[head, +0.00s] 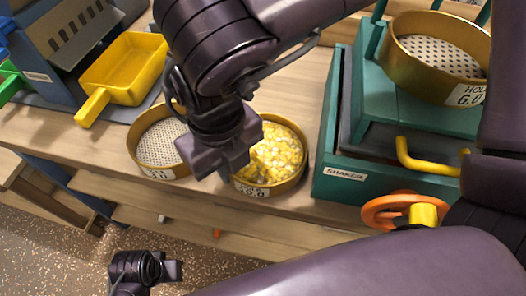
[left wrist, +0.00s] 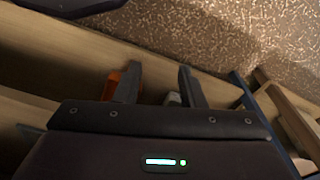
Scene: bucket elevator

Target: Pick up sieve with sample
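The sieve with sample (head: 285,152) is a round brass pan filled with yellow and white grains, on the wooden bench in the head view. Its front label is partly legible. My right gripper (head: 222,170) is over its left rim and hides that side; whether it touches the rim or has its fingers apart is unclear. My left gripper (head: 178,271) is low at the lower left, in front of the bench and away from the sieve. In the left wrist view its two fingers (left wrist: 157,85) are apart with nothing between them.
An empty brass sieve (head: 160,143) stands close to the left of the sample. A yellow scoop (head: 125,70) lies farther left. The green shaker (head: 335,160) with an orange knob (head: 385,210) stands right, under another sieve (head: 400,75). Small orange and white items lie on the lower shelf.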

